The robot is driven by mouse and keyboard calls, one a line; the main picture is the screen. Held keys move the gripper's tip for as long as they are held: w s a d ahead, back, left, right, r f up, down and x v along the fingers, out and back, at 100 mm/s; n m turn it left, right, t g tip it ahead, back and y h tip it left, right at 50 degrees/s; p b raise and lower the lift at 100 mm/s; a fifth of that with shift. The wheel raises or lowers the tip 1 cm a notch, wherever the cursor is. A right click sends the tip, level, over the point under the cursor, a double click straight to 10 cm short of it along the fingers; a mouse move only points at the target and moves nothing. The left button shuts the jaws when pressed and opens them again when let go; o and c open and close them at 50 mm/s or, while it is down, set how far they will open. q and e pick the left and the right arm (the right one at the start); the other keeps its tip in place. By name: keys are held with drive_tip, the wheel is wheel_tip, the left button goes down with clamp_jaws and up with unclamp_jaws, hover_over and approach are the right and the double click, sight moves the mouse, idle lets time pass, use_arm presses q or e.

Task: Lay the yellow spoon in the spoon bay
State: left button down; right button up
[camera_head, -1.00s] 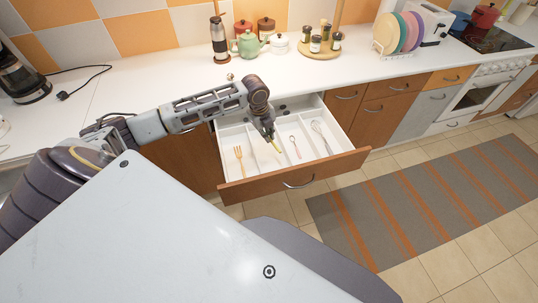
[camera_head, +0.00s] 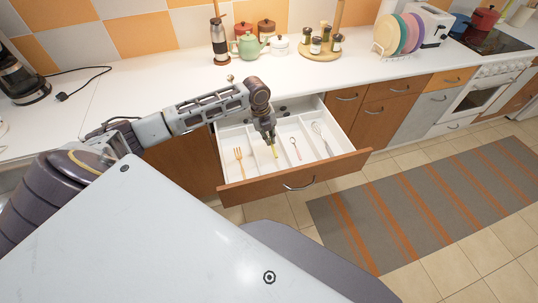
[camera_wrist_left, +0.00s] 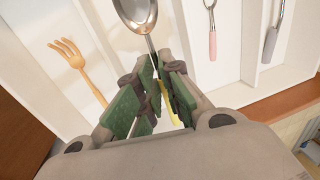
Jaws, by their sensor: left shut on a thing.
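The yellow spoon has a metal bowl (camera_wrist_left: 135,10) and a yellow handle (camera_wrist_left: 172,108) in the left wrist view. My left gripper (camera_wrist_left: 158,88) is shut on it near the handle. In the head view the gripper (camera_head: 270,140) is over the open drawer (camera_head: 232,189), and the yellow handle (camera_head: 275,152) shows just below the fingers. The spoon is over the middle bays, between the fork and the pink-handled utensil. I cannot tell whether it touches the drawer floor. My right gripper is not in view.
A wooden-coloured fork (camera_head: 239,158) lies in the left bay. A pink-handled utensil (camera_head: 295,148) and a whisk (camera_head: 320,137) lie in bays to the right. White dividers separate the bays. The counter (camera_head: 185,75) behind holds a teapot (camera_head: 249,45) and jars.

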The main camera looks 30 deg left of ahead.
use_arm(q)
drive_tip(key=shift+f, duration=0.35)
hover_over(270, 156)
drive_tip(key=f, duration=0.5)
drive_tip(key=shift+s+a, duration=0.15)
drive_tip(key=shift+s, duration=0.15)
drive_tip(key=shift+f, duration=0.75)
wheel_tip(270, 156, down, 2)
drive_tip(key=shift+f, duration=0.3)
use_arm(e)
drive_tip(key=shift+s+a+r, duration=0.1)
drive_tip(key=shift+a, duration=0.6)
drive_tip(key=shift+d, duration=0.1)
